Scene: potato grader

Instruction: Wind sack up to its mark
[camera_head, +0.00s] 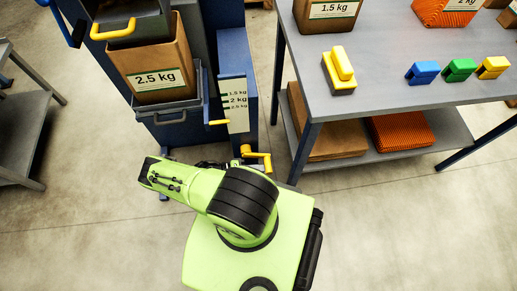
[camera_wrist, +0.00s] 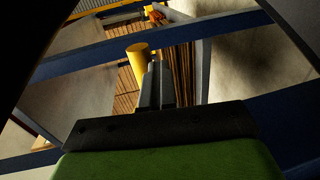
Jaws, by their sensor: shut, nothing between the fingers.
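The brown sack (camera_head: 158,72) labelled 2.5 kg stands upright in a grey holder (camera_head: 170,112) below the hopper spout. To its right a white scale plate (camera_head: 236,104) carries marks for 1.5, 2 and 2.5 kg. A yellow pointer (camera_head: 219,122) is low on the plate, near the lowest mark. The yellow crank (camera_head: 262,156) is below the plate. In the wrist view my gripper (camera_wrist: 155,82) is shut and empty, just right of a yellow cylinder (camera_wrist: 138,62) that looks like the crank's grip. I cannot tell if they touch. My arm mostly hides the gripper in the head view.
A grey table (camera_head: 385,85) on the right holds a yellow block tool (camera_head: 340,70), blue, green and yellow clips, and more sacks. Its lower shelf holds flat brown and orange sacks. Its left leg (camera_head: 304,150) is close to the crank. Open floor lies in front.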

